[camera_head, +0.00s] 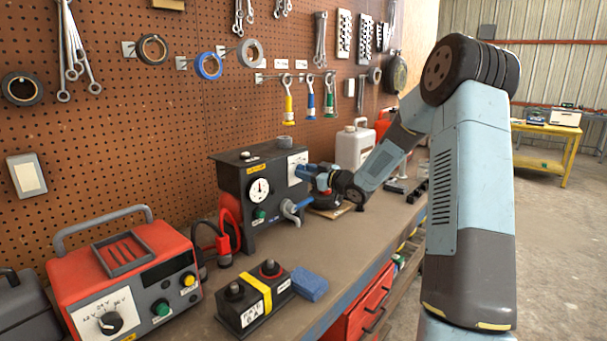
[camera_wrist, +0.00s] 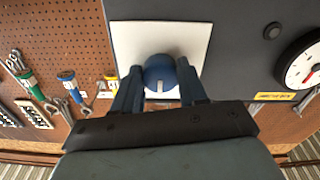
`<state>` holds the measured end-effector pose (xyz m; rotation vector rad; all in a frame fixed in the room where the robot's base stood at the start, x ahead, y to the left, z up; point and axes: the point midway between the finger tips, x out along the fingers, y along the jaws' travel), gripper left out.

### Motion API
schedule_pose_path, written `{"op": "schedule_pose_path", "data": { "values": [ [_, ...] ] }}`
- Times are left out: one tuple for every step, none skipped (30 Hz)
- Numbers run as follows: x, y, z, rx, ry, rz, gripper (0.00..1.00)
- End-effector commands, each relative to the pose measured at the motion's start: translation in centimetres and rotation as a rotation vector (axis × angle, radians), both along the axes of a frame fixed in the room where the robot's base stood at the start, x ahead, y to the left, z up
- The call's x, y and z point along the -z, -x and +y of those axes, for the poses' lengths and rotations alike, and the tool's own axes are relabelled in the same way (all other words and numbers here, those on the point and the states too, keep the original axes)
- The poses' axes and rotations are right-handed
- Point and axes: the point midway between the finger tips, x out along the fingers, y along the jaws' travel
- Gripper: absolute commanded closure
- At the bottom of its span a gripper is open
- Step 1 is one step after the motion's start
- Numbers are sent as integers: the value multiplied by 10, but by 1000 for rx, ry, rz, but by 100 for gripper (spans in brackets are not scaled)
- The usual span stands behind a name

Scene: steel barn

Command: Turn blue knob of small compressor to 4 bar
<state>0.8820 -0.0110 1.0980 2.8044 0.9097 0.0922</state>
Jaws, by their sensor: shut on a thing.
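The small compressor (camera_head: 232,200) is a dark box on the workbench, with a round white gauge (camera_head: 259,190) on its front. The gauge also shows in the wrist view (camera_wrist: 302,62), partly cut off at the right edge. The blue knob (camera_wrist: 160,74) sits on a white plate (camera_wrist: 135,35) and has a pale pointer line at its lower side. My gripper (camera_wrist: 160,85) is shut on the blue knob, one finger on each side. In the head view my gripper (camera_head: 312,178) reaches the compressor's right side and hides most of the knob. The scale marks are not readable.
A red charger (camera_head: 130,265) stands front left on the bench (camera_head: 340,250). A black battery (camera_head: 252,300) and a blue sponge (camera_head: 309,284) lie in front of the compressor. A pale canister (camera_head: 354,147) stands behind my forearm.

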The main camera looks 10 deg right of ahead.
Motion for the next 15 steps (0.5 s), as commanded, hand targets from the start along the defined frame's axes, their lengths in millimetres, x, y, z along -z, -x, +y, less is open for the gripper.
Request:
{"op": "schedule_pose_path", "data": {
  "values": [
    [5,2,2,-4,-1,12,89],
    [5,2,2,-4,-3,13,89],
    [5,2,2,-4,-4,14,89],
    [5,2,2,-4,-4,14,89],
    [5,2,2,-4,-4,14,89],
    [5,2,2,-4,-4,14,89],
    [5,2,2,-4,-4,14,89],
    [5,2,2,-4,-4,14,89],
    [5,2,2,-4,-5,14,89],
    [5,2,2,-4,-4,13,89],
    [5,2,2,-4,-4,13,89],
    [5,2,2,-4,-4,13,89],
    [5,2,2,-4,-4,13,56],
    [5,2,2,-4,-4,13,53],
    [4,2,2,-5,-5,12,50]
  ]
}}
